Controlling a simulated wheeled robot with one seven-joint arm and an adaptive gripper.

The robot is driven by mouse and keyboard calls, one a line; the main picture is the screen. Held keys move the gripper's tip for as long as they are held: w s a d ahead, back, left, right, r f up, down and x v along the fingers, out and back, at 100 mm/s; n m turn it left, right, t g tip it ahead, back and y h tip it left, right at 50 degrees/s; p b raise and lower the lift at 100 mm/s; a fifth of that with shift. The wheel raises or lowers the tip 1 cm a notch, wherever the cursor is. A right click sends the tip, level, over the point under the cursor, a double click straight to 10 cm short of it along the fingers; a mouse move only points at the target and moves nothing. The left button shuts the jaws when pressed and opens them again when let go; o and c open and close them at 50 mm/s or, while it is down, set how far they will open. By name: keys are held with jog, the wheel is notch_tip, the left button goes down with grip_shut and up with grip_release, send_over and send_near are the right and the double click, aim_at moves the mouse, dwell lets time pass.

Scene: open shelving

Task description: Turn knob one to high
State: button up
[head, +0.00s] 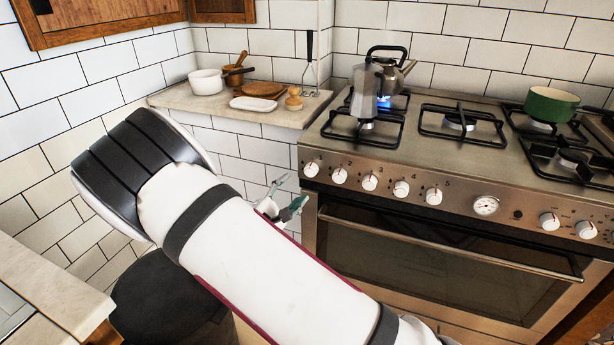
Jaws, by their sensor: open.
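The stove (470,160) has a row of white knobs along its front panel. The leftmost knob (311,169) is likely knob one, but its number and setting are too small to read surely. The second knob (339,175) and third knob (370,182) sit to its right. My gripper (291,190) is open and empty, left of and slightly below the leftmost knob, apart from it in the picture. My white arm hides part of the gripper and the stove's lower left.
A green pot (551,104) is at the right. The oven handle (450,244) runs below the knobs. A small counter (232,112) holds a white pot (207,82).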

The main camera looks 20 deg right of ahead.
aim_at(309, 173)
jog(key=b+x, duration=0.1)
jog(key=x, duration=0.8)
jog(key=shift+w+d, duration=0.1)
